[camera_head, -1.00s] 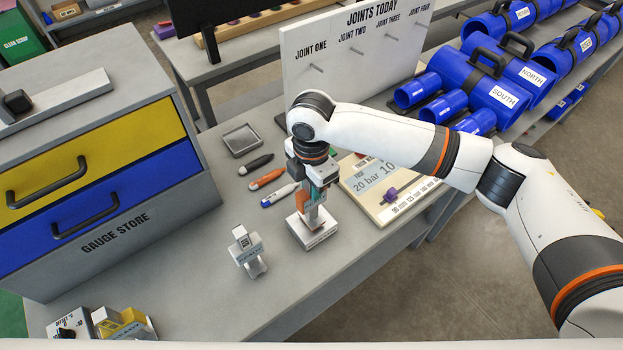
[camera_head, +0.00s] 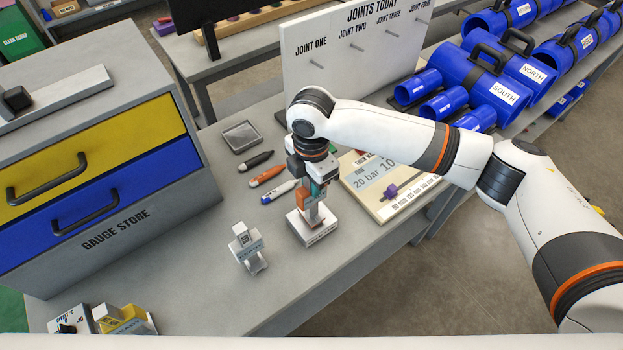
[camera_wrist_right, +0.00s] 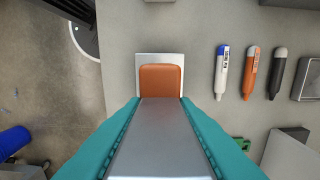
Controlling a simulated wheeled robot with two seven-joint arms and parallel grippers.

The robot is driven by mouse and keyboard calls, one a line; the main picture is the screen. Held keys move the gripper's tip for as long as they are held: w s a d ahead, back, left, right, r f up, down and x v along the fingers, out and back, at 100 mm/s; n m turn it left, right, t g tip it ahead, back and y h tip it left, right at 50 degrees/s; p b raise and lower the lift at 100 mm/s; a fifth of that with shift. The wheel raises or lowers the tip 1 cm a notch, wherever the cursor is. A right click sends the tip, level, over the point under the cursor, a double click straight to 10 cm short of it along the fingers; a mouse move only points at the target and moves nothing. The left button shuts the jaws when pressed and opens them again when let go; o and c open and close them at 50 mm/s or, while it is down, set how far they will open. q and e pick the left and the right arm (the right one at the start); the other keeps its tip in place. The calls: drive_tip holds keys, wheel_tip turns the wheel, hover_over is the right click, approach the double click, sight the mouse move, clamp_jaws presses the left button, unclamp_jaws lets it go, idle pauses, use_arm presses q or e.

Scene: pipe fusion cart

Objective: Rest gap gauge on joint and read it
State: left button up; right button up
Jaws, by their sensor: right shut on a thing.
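My right gripper (camera_head: 316,188) has teal fingers and points straight down over the table. It is shut on a grey metal piece with an orange part, taken to be the gap gauge (camera_head: 309,202). In the right wrist view the flat grey body of the gauge (camera_wrist_right: 160,140) lies between the teal fingers (camera_wrist_right: 160,128), with an orange pad at its far end. Directly below is a pale block (camera_head: 314,233) with a label too small to read. I cannot tell whether the gauge touches it. No pipe joint is identifiable under the gauge. My left gripper is out of view.
A silver labelled fixture (camera_head: 247,250) stands left of the block. Several markers (camera_head: 267,177) and a grey tray (camera_head: 241,137) lie behind. A board reading 20 bar (camera_head: 388,185) lies to the right. The gauge store cabinet (camera_head: 100,190) fills the left.

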drive_tip(key=shift+f, duration=0.55)
idle(0.4)
drive_tip(key=shift+f, duration=0.1)
idle(1.4)
drive_tip(key=shift+s+f, duration=0.15)
idle(1.6)
wheel_tip(320, 180, up, 5)
drive_tip(key=p, duration=0.5)
drive_tip(key=shift+r+p, duration=1.05)
drive_tip(key=shift+r, duration=0.2)
drive_tip(key=shift+w+f, duration=0.1)
drive_tip(key=shift+w, duration=0.1)
idle(0.6)
